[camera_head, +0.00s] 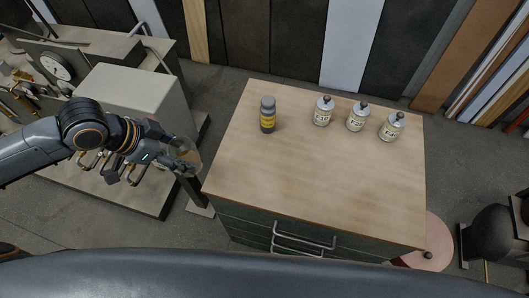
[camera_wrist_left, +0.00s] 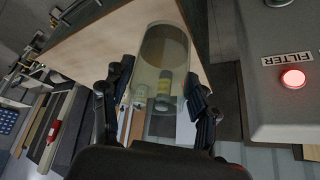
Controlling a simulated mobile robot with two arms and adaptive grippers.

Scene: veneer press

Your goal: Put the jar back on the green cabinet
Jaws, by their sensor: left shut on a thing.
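A clear glass jar (camera_wrist_left: 163,58) is between the fingers of my left gripper (camera_wrist_left: 156,112) in the left wrist view. In the head view my left gripper (camera_head: 172,160) holds the jar (camera_head: 187,155) just left of the green cabinet, apart from it. The green cabinet (camera_head: 262,232) has a pale wooden top (camera_head: 300,180) and metal drawer handles. The cabinet top also shows through and around the jar in the left wrist view. My right gripper is not in view.
A grey bottle with a yellow label (camera_head: 267,115) stands at the top's back left. Three white labelled bottles (camera_head: 322,112) stand along the back right. The front and middle of the top are clear. A machine with a gauge (camera_head: 56,67) stands at left; a pink round stool (camera_head: 428,254) is at right.

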